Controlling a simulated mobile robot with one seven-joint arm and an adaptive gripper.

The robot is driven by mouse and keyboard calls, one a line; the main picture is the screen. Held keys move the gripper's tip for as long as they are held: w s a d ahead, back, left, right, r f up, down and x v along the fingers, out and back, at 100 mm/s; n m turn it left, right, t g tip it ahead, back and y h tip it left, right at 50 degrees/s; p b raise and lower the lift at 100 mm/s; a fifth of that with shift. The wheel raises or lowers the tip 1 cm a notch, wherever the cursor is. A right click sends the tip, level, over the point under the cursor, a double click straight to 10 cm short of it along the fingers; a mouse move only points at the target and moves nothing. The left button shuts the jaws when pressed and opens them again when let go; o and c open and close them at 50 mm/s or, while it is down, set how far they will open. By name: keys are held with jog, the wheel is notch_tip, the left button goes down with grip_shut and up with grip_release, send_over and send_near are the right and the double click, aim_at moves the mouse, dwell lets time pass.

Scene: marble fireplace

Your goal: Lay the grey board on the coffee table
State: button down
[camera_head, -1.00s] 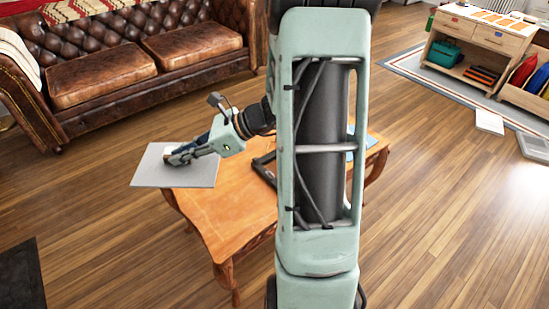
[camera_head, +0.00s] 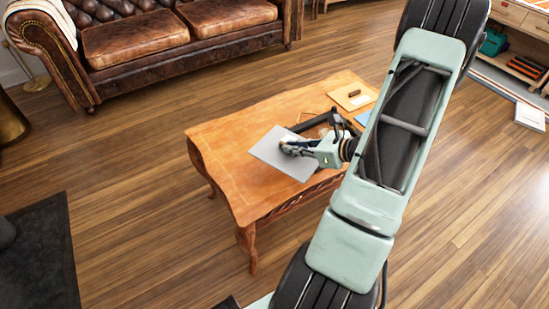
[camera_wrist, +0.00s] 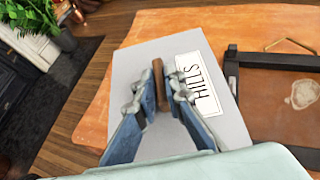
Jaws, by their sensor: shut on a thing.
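My gripper hides part of the board in both views.
A dark frame (camera_wrist: 232,75) lies on the table just right of the board. A yellowish board (camera_head: 345,101) with a dark handle and a blue piece (camera_head: 363,118) are farther right. The table's left end is clear. A leather sofa (camera_head: 135,45) stands behind.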

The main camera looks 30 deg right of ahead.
jog(key=b, duration=0.3)
send_over(263, 174)
jog(key=s+d, duration=0.1)
notch_tip(263, 174, down, 6)
jog(key=shift+s+d+f, duration=0.1)
jog(key=shift+d, duration=0.05)
jog(key=shift+w+a+f+b, duration=0.3)
jog(key=shift+a+f, duration=0.1)
jog(key=shift+f, duration=0.2)
jog(key=shift+w+a+f+b, duration=0.25)
jog(key=shift+a+f, duration=0.15)
jog(key=shift+f, duration=0.15)
notch_tip(263, 174, down, 3)
jog(key=shift+d+r+b, duration=0.15)
jog(key=shift+r+b, duration=0.05)
jog(key=shift+b, duration=0.2)
jog(key=c, duration=2.5)
grip_release()
jog(key=shift+f, duration=0.15)
jog(key=o, duration=0.5)
